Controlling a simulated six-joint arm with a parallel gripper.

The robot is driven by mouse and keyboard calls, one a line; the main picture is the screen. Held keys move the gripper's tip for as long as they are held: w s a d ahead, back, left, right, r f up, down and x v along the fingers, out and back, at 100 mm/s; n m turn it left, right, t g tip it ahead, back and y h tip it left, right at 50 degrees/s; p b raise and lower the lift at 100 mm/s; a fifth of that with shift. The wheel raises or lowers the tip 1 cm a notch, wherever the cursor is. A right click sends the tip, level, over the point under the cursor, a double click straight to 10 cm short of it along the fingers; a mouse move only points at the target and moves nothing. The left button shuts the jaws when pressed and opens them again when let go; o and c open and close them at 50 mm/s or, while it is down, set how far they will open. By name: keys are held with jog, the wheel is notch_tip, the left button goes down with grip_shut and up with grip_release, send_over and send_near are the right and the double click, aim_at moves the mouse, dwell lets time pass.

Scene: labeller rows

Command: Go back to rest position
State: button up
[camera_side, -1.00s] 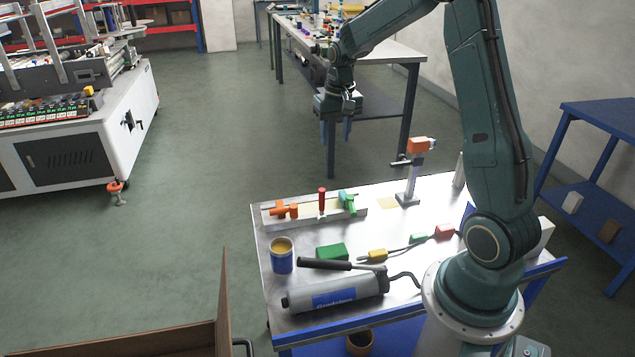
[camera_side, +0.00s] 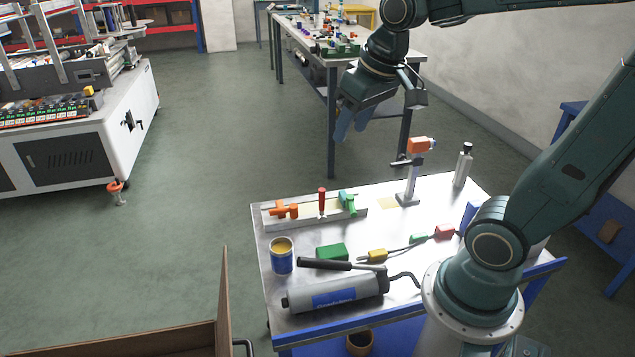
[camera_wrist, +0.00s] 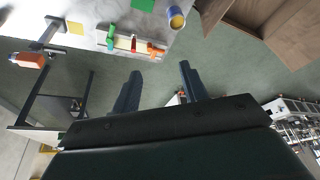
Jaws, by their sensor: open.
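My gripper (camera_side: 354,124) is raised in the air beyond the far edge of the work table in the side view. Its two fingers stand apart with nothing between them. In the wrist view the open gripper (camera_wrist: 160,92) also shows, with bare green floor beyond its fingertips. My arm's lower link leans to the right in the side view.
The metal work table (camera_side: 420,300) holds a tool rack (camera_side: 310,215), a can (camera_side: 281,257), a green block (camera_side: 331,252), a grey cylinder tool (camera_side: 335,293) and an orange-headed stand (camera_side: 408,185). A long bench (camera_side: 400,55) stands behind.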

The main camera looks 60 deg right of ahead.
jog(key=s+a+n+t, duration=0.1)
jog(key=s+a+n, duration=0.1)
jog(key=s+a, duration=0.3)
jog(key=shift+s+f+y, duration=0.3)
jog(key=shift+s+y, duration=0.1)
jog(key=shift+s, duration=1.7)
